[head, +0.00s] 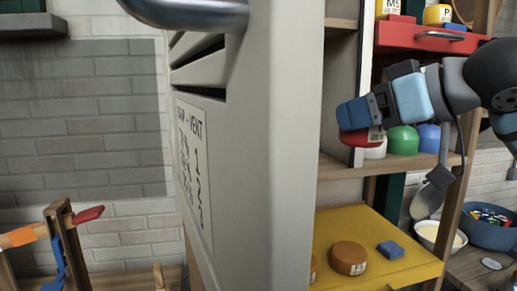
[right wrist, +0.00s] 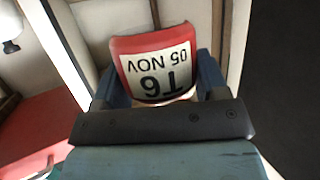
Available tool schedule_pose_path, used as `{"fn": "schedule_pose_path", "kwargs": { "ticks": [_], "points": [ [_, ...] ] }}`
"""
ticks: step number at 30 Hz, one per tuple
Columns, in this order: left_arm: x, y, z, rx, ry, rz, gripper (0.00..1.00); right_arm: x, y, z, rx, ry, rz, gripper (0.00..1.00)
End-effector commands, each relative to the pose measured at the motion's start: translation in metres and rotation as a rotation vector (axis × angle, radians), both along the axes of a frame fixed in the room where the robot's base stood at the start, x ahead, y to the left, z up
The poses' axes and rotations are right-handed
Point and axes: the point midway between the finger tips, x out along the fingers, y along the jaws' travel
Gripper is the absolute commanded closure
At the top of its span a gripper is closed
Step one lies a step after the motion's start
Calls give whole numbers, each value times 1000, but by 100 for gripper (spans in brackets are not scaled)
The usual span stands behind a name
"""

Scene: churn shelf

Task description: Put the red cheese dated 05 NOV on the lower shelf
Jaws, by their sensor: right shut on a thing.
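The red cheese (right wrist: 155,45) carries a white label reading T6 and 05 NOV, upside down in the right wrist view. My right gripper (right wrist: 162,88) is shut on it, with a blue finger on each side. In the head view the right gripper (head: 358,115) reaches in from the right, at the wooden middle shelf (head: 420,164). The red cheese (head: 352,138) shows partly under the fingers, left of and close to a white cheese (head: 375,150). I cannot tell if it touches the shelf. A yellow shelf (head: 395,268) lies below. My left gripper is not in view.
Green (head: 402,140) and blue (head: 429,138) cheeses stand on the middle shelf. An orange-brown cheese (head: 348,258) and a blue block (head: 390,250) sit on the yellow shelf. A large pale panel (head: 260,130) blocks the left side. A red shelf (head: 405,38) is above.

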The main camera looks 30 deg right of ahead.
Motion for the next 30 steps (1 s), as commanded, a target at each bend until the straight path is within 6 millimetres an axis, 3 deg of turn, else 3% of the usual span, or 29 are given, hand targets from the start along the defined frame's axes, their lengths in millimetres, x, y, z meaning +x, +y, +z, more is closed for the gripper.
{"fn": "schedule_pose_path", "kwargs": {
  "ticks": [6,10,30],
  "points": [
    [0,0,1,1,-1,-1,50,-8,8,-17,2,1,28,61],
    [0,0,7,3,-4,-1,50,6,5,-17,4,3,31,61],
    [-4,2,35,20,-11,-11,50,171,-34,-16,6,1,31,61]
  ]
}}
